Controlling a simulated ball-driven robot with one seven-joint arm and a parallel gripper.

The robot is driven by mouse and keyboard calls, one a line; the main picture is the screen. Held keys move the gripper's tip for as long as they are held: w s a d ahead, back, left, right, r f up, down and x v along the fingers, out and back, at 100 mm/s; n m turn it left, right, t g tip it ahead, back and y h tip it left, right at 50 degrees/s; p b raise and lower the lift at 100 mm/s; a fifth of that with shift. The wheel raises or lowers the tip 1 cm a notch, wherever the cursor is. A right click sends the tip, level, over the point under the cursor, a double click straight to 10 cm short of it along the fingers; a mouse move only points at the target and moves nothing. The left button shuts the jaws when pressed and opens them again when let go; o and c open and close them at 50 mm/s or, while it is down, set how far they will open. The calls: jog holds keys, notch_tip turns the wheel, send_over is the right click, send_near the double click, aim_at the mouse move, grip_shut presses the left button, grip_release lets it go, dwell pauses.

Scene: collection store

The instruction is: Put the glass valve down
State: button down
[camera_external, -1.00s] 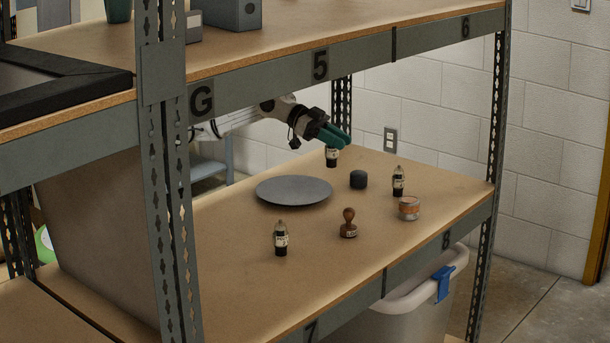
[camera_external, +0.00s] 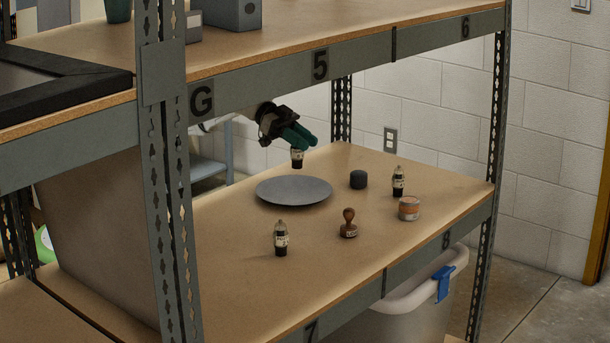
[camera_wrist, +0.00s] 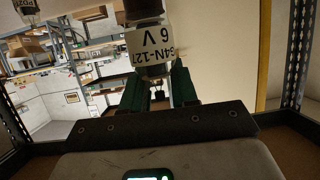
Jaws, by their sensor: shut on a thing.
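My gripper (camera_external: 303,145), with green fingers, is shut on a glass valve (camera_external: 297,159). Two similar valves stand upright on the shelf, one at the front left (camera_external: 281,240) and one at the right (camera_external: 398,182).
A dark round jar (camera_external: 358,180), a wooden stamp (camera_external: 348,225) and an orange-banded tin (camera_external: 409,208) stand on the shelf board (camera_external: 240,285). The upper shelf (camera_external: 320,66) and a metal upright (camera_external: 170,190) frame the space. Bare board lies at the front.

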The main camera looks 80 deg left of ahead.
jog(key=s+d+r+m+g+h+p, duration=0.15)
jog(key=s+d+m+g+h, duration=0.3)
jog(key=s+d, duration=2)
jog(key=shift+m+y, duration=0.35)
jog(key=shift+y, duration=0.1)
jog(key=shift+w+d+f+b, duration=0.15)
jog(key=shift+w+d+f, duration=0.95)
jog(key=shift+d+f, duration=1)
jog(key=shift+w+d+f+b, duration=0.15)
jog(key=shift+w+d+f, duration=0.95)
jog(key=shift+d+f, duration=0.9)
jog(key=shift+w+d+f+b, duration=0.15)
jog(key=shift+w+d+f, duration=0.95)
jog(key=shift+d+f, duration=1)
jog(key=shift+a+f, duration=0.3)
jog(key=shift+a, duration=0.1)
jog(key=shift+f, duration=0.15)
jog(key=c, duration=0.9)
grip_release()
jog(key=shift+o, duration=0.2)
